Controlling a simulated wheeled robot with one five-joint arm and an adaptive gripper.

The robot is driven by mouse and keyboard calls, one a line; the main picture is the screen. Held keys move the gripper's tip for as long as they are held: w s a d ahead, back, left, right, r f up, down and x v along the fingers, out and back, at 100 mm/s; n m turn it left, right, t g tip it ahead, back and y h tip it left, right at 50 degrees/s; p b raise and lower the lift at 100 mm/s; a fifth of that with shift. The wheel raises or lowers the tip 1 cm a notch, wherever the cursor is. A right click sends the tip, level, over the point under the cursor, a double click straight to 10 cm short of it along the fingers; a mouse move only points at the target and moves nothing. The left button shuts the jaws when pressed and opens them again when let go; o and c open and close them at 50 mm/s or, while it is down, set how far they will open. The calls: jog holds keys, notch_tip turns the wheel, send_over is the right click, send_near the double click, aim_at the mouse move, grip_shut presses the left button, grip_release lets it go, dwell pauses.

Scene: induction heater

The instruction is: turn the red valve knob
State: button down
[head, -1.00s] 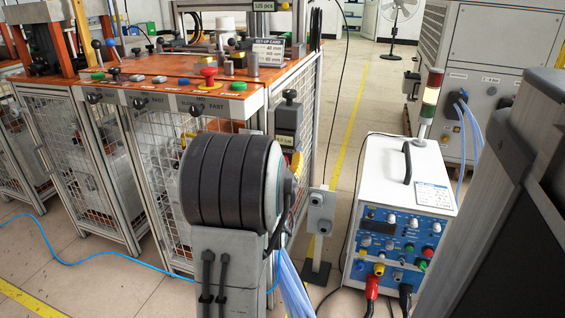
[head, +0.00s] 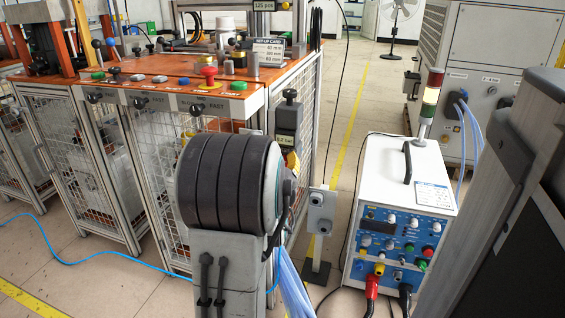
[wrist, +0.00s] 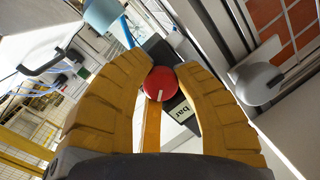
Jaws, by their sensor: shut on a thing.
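The red valve knob (wrist: 160,85) shows in the wrist view as a round red cap with a white mark line. The yellow fingers of my gripper (wrist: 161,70) are on either side of it and shut on it. The knob sits on a dark regulator body with a small label reading "bar" (wrist: 184,111). In the head view the regulator (head: 287,118) hangs on the front right corner of the orange-topped bench. Part of a yellow finger (head: 293,162) shows below it, and my arm hides most of the gripper and the knob.
The bench (head: 150,82) carries several buttons and levers, with mesh panels below. A grey post with a box (head: 321,205) stands just right of my gripper. A white and blue power unit (head: 400,215) stands further right. Blue cables run down beside my arm.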

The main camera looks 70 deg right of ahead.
jog(key=shift+s+f, duration=0.1)
jog(key=shift+f, duration=0.05)
jog(key=c, duration=0.9)
grip_release()
